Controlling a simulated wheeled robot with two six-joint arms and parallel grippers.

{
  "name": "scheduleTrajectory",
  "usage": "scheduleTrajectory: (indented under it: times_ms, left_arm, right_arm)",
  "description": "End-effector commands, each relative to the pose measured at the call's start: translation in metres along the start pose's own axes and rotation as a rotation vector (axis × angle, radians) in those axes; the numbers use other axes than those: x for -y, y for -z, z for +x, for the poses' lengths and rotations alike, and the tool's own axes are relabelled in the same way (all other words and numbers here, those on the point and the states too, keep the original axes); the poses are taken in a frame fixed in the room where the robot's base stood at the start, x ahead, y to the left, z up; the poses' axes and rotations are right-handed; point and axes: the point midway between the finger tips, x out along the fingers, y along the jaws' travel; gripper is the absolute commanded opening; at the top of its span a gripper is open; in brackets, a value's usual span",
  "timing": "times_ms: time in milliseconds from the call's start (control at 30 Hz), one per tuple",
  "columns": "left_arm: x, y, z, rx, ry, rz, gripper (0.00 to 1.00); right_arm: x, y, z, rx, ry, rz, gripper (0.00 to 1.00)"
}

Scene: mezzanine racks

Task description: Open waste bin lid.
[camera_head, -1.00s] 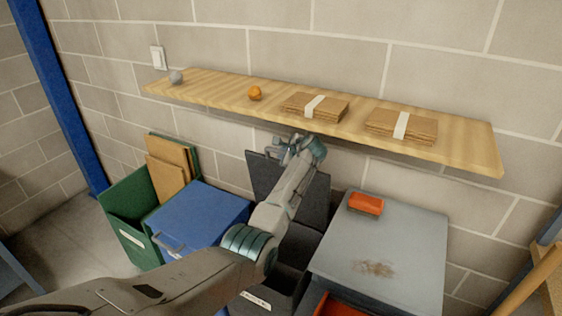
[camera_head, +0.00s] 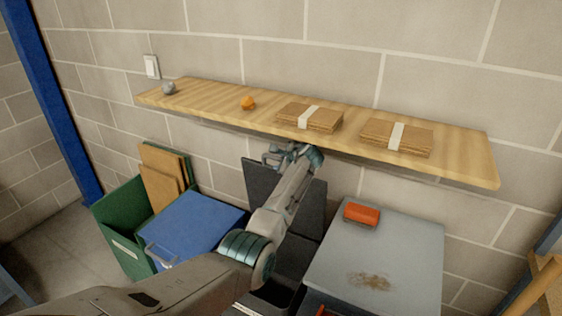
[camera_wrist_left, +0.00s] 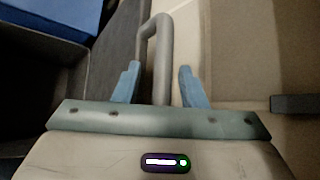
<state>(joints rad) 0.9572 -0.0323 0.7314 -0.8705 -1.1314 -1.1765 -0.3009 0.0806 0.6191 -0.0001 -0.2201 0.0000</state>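The waste bin (camera_head: 268,292) is dark grey and stands between a blue-lidded bin and a grey cabinet. Its dark lid (camera_head: 258,183) is raised and stands nearly upright by the wall, partly hidden by my left arm. My left gripper (camera_head: 272,157) is at the lid's upper edge, just under the shelf. In the left wrist view, the grey bar handle (camera_wrist_left: 165,42) runs between the two blue fingers of the gripper (camera_wrist_left: 158,68). The fingers are apart, with a gap on each side of the bar. My right gripper is not in view.
A wooden shelf (camera_head: 345,130) with small balls and cardboard stacks hangs close above my gripper. The blue-lidded bin (camera_head: 195,228) and a green bin (camera_head: 110,215) holding cardboard stand left. The grey cabinet (camera_head: 395,245), with a red block (camera_head: 362,213) on top, stands right.

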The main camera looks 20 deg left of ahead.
Motion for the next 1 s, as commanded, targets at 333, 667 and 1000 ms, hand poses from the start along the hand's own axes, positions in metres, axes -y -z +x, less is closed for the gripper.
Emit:
scheduleTrajectory:
  times_ms: [333,667,1000]
  left_arm:
    - [0.000,0.002,-0.018,-0.001,0.003,-0.001,0.38]
    - [-0.027,0.025,-0.075,-0.005,0.001,-0.002,0.38]
    - [-0.048,0.042,-0.123,-0.002,0.000,-0.001,0.38]
  right_arm:
    - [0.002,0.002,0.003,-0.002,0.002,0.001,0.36]
    - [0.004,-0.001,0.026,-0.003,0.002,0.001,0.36]
    - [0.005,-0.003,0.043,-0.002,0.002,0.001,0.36]
